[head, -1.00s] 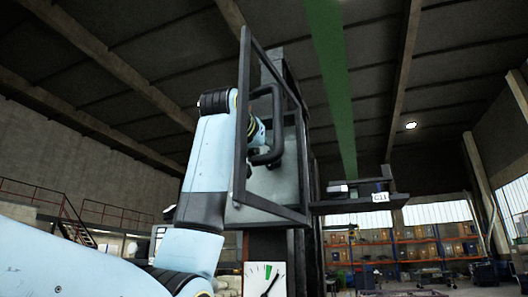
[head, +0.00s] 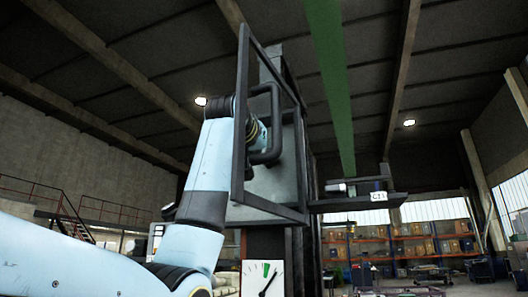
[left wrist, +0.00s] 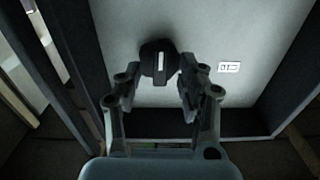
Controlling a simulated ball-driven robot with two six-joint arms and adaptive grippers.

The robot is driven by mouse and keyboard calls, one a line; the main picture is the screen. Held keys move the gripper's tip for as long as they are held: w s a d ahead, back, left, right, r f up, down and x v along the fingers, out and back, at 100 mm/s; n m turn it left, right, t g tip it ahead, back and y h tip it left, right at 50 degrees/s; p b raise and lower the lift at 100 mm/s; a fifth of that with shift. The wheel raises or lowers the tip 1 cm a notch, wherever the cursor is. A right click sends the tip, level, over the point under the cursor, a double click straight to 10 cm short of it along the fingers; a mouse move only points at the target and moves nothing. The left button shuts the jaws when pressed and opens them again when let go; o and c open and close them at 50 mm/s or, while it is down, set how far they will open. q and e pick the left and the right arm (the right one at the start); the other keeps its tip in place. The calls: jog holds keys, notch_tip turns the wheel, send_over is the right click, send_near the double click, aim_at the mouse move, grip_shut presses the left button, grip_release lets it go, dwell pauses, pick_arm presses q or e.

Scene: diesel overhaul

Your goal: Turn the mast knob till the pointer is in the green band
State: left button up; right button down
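In the left wrist view, the mast knob (left wrist: 158,60) is dark and round with a nearly upright white mark, on a pale panel. My left gripper (left wrist: 160,68) has its fingers spread on either side of the knob, with the tips very near it. I cannot tell whether they touch. In the head view, the gauge (head: 262,280) is a white dial at the bottom edge. Its black pointer (head: 269,281) leans up and right, to the right of the green band (head: 265,268). The dial's lower part is cut off. My right gripper is not in view.
A dark rectangular frame (head: 239,115) and a thick bent handle (head: 276,120) surround my left wrist in the head view. A shelf (head: 355,201) with a small label sticks out to the right. In the wrist view, dark walls flank the panel, which carries a small label (left wrist: 229,67).

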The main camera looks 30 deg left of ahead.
pick_arm(q)
jog(key=shift+w+a, duration=0.1)
jog(key=shift+w, duration=0.3)
grip_shut()
jog(key=m, duration=0.4)
dwell(0.4)
jog(key=shift+m, duration=0.3)
